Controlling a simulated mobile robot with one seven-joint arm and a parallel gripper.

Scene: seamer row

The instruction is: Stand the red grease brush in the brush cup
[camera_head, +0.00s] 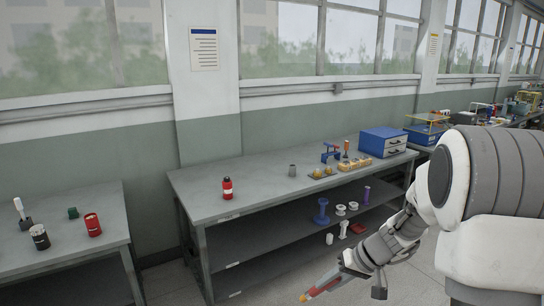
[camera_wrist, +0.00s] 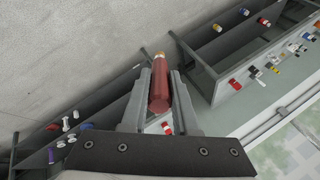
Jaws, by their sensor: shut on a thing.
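The red grease brush (camera_wrist: 159,92) is between the two fingers of my gripper (camera_wrist: 160,78) in the wrist view, its yellowish end pointing away from the wrist. In the head view my gripper (camera_head: 328,281) is low at the bottom, in front of the long grey bench, and the red brush (camera_head: 322,288) shows at its fingers with an orange tip. The brush is well apart from the cup.
The grey bench (camera_head: 215,205) bears a red bottle (camera_head: 227,188), yellow parts on a tray (camera_head: 355,164) and a blue drawer box (camera_head: 383,142). Spools stand on its lower shelf. The benchtop around the cup's left is clear. A second table (camera_head: 75,245) with cans stands left.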

